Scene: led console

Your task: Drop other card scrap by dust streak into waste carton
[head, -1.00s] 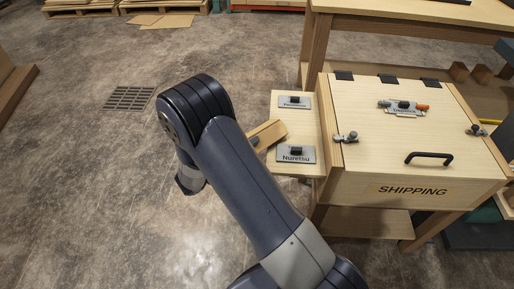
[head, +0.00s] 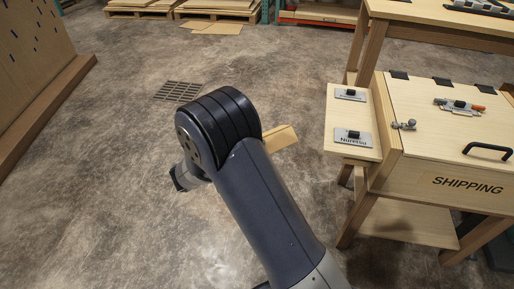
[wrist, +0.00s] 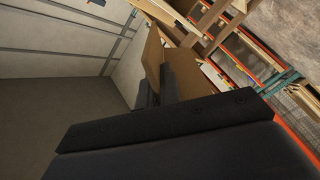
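A tan folded card scrap (head: 280,138) shows in the head view, sticking out to the right from behind my arm. In the wrist view the brown card (wrist: 153,58) sits between the dark fingers of my gripper (wrist: 157,86), which look shut on it. My arm hides the gripper in the head view. The scrap is held up in the air, clear of the shipping bench. I cannot make out a waste carton or a dust streak in either view.
The wooden box marked SHIPPING (head: 440,183) stands at the right, with a side shelf (head: 345,113) bearing name plates. A floor grate (head: 178,91) lies beyond my arm. A pegboard (head: 35,35) stands at the left. Flat card (head: 215,27) lies by the far pallets. The floor between is open.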

